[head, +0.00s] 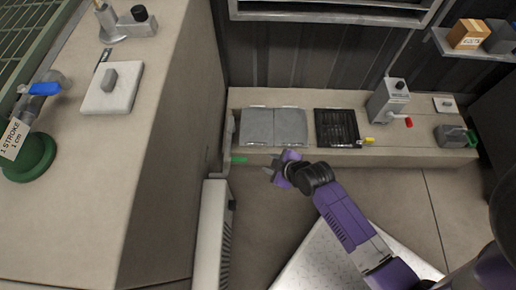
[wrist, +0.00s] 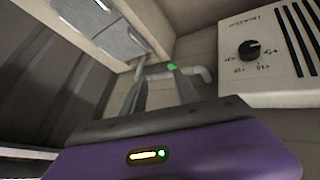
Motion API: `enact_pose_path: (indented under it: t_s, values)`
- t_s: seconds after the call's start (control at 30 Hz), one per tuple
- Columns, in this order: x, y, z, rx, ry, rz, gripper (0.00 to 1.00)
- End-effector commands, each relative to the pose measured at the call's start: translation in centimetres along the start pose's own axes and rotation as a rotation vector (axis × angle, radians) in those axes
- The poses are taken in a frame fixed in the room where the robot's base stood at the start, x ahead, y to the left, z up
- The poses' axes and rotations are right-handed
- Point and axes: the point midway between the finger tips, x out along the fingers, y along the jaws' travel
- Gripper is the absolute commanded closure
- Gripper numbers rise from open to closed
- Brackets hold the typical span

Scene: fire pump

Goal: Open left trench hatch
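Two grey square hatch panels lie side by side, flat on the low ledge in the head view: the left one (head: 257,127) and the right one (head: 290,127). They also show at the top of the wrist view, where I cannot tell which is which. A green-tipped handle (head: 238,160) sticks out at the ledge's front left; its green tip (wrist: 172,66) appears by my right fingertip in the wrist view. My gripper (head: 277,170) is in front of the ledge, right of the green handle. In the wrist view my gripper (wrist: 157,75) has its fingers apart, with nothing visibly held.
A black grate (head: 336,127) with a yellow handle (head: 369,140) and a grey box with a red lever (head: 390,101) are on the ledge (head: 312,158). A white heater (head: 211,238) stands left of my gripper; its knob (wrist: 250,50) shows in the wrist view. A tall counter (head: 150,140) fills the left.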

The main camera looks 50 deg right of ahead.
Motion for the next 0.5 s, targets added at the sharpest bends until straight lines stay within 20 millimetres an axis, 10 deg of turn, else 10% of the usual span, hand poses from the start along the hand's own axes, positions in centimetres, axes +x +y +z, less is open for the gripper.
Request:
enact_pose_path:
  t_s: [0.03,0.2,0.5]
  values:
    - [4.1,0.7,1.0,-0.021,-0.022,-0.019,0.64]
    - [11.7,3.4,2.3,-0.115,-0.085,-0.131,0.64]
    - [17.5,8.1,2.5,-0.24,-0.099,-0.293,0.64]
